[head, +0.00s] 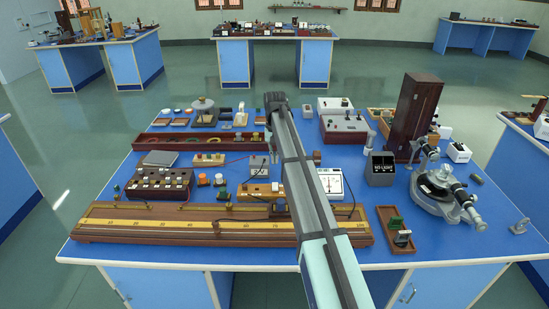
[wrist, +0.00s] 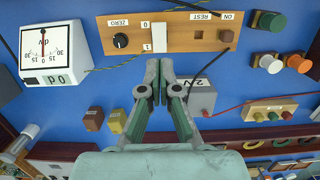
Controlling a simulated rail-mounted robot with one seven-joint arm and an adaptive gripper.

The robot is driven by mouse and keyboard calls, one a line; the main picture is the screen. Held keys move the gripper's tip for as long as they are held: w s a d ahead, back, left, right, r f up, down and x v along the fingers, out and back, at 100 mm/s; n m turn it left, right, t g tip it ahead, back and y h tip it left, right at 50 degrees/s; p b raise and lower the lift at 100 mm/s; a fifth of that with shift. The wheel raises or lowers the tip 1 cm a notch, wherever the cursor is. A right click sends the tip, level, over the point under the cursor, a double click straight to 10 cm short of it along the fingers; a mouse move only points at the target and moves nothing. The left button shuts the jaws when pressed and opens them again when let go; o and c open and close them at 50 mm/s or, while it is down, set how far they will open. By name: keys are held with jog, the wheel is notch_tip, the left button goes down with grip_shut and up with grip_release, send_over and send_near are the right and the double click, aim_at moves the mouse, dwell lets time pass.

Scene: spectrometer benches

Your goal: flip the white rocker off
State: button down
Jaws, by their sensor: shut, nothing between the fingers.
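The white rocker (wrist: 159,37) sits on a wooden panel (wrist: 185,38) in the wrist view, beside the labels 0 and 1. Which side of it is pressed down I cannot tell. My gripper (wrist: 160,63) is shut and empty, its fingertips close to the rocker at the panel's near edge in the picture. Whether they touch it I cannot tell. In the head view the wooden panel (head: 256,193) lies on the blue bench, partly behind my arm. My gripper and the rocker cannot be made out there.
On the panel are a black ZERO knob (wrist: 120,41) and a REST/ON control (wrist: 226,37). A white meter (wrist: 55,52) stands left of it. A grey 2V box (wrist: 201,98) is close beside my right finger. Dark and red wires run nearby. A long wooden scale (head: 180,222) lies in front.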

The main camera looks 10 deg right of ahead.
aim_at(275, 188)
jog(key=f+p, duration=0.1)
jog(key=f, duration=0.2)
jog(key=s+f+p, duration=0.1)
jog(key=f, duration=0.3)
jog(key=f+p, duration=0.1)
jog(key=f, duration=0.3)
jog(key=shift+s+a+f, duration=0.1)
jog(key=shift+s+a, duration=0.1)
jog(key=shift+s, duration=0.1)
